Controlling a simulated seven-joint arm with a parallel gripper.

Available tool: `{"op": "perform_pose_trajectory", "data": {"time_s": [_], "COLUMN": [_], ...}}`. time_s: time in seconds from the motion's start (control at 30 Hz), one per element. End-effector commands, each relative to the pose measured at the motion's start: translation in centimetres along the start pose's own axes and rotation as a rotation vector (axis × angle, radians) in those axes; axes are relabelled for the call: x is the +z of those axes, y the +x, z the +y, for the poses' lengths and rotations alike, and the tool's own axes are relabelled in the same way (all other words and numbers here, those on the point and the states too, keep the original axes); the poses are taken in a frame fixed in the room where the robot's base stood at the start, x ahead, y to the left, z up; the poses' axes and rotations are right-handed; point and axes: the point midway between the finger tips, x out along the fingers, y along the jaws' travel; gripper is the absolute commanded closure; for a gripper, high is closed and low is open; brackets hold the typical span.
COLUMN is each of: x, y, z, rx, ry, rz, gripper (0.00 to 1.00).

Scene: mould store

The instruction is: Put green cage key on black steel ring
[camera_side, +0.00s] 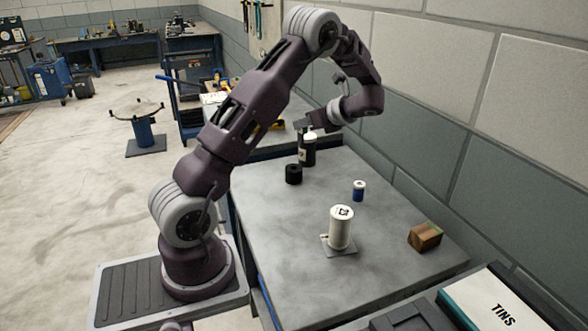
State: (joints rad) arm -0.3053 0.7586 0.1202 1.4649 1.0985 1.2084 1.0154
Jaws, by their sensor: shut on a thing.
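My gripper (314,126) is at the back of the grey table, over or close by a dark bottle with a pale label (307,152). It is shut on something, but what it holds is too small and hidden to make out. I cannot make out a green cage key anywhere. A short black round piece (293,174), perhaps the black steel ring, sits on the table in front of the bottle, below and left of my gripper and apart from it.
A white spool-like cylinder (341,229) stands on a small plate mid-table. A small blue and white tin (359,191) is behind it. A brown block with a greenish top (425,237) lies at right. The block wall borders the table's right side. The table's (305,270) front left is clear.

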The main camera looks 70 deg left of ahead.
Motion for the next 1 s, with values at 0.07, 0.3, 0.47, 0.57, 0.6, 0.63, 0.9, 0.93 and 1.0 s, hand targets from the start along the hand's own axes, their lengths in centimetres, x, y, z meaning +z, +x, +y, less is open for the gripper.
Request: {"op": "perform_pose_trajectory", "data": {"time_s": [0.07,0.3,0.47,0.57,0.6,0.63,0.9,0.93,1.0], "x": [1.0,-2.7,-4.5,-6.1,-6.8,-7.2,-7.4,-7.5,-7.6], "y": [1.4,4.3,5.3,6.1,6.5,6.7,6.8,6.8,6.9], "z": [0.3,0.5,0.5,0.5,0.5,0.5,0.5,0.5,0.5], "rx": [0.019,0.027,0.026,0.028,0.028,0.027,0.025,0.025,0.025], "ry": [-0.011,-0.008,-0.011,-0.01,-0.01,-0.01,-0.013,-0.013,-0.014], "rz": [-0.003,-0.004,-0.005,-0.005,-0.004,-0.004,-0.005,-0.005,-0.004], "gripper": [1.0,1.0,1.0,1.0,1.0,1.0,1.0,1.0,0.8]}}
